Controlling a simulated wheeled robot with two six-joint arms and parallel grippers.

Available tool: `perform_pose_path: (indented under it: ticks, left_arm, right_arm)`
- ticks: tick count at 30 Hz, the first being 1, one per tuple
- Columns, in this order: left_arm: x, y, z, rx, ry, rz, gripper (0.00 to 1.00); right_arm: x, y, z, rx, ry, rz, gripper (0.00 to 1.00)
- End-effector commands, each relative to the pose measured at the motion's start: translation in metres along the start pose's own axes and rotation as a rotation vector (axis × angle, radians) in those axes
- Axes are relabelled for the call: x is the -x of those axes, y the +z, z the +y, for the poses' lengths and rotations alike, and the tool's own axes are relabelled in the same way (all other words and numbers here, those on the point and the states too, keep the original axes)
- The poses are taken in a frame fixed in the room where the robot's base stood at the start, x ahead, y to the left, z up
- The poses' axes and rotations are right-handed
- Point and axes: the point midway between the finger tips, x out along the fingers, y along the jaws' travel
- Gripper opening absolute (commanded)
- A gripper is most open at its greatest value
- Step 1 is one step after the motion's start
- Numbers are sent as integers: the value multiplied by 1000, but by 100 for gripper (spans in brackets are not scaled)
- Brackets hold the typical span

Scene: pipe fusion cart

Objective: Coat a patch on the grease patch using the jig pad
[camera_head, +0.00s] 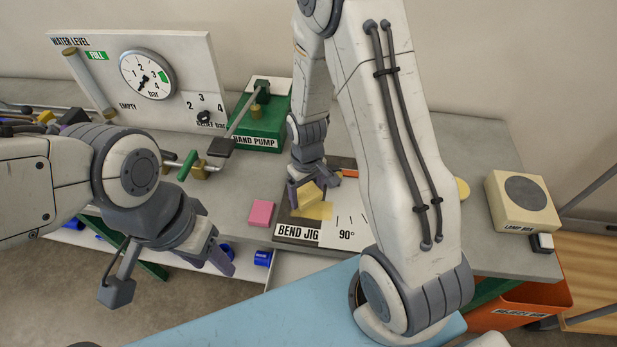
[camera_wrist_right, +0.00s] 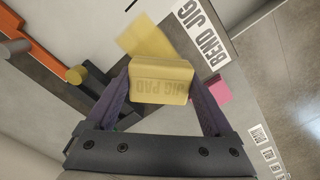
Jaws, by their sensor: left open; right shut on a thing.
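The jig pad is a yellow block (camera_wrist_right: 160,82) with "JIG PAD" printed on its face. My right gripper (camera_head: 306,193) is shut on it, with the dark purple fingers on its two sides. The pad (camera_head: 306,194) is at the bend jig (camera_head: 287,230). The grease patch is a flat yellow patch (camera_head: 319,211) on the jig, also seen beyond the pad in the wrist view (camera_wrist_right: 143,36). The pad overlaps part of the patch in the head view; I cannot tell whether they touch. My left gripper (camera_head: 168,275) is open and empty, off the bench's front edge.
A pink block (camera_head: 261,213) lies just left of the jig. The green hand pump (camera_head: 258,125) and the gauge panel (camera_head: 190,75) stand behind. A lamp box (camera_head: 522,203) is at the right end. A pipe with a green handle (camera_head: 187,165) lies left of the jig.

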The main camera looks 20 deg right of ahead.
Motion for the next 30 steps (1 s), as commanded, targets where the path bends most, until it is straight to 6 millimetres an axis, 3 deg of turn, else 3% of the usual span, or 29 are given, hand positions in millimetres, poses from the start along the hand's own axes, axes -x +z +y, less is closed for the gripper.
perform_pose_path:
  ticks: [1,12,30]
  left_arm:
    - [8,0,1,0,0,0,50]
    - [34,-2,2,-2,0,0,50]
    - [35,-2,2,-3,0,0,50]
  right_arm:
    - [9,-1,-1,2,0,1,42]
    - [39,-3,-4,9,0,2,42]
    - [40,-4,-5,10,0,1,42]
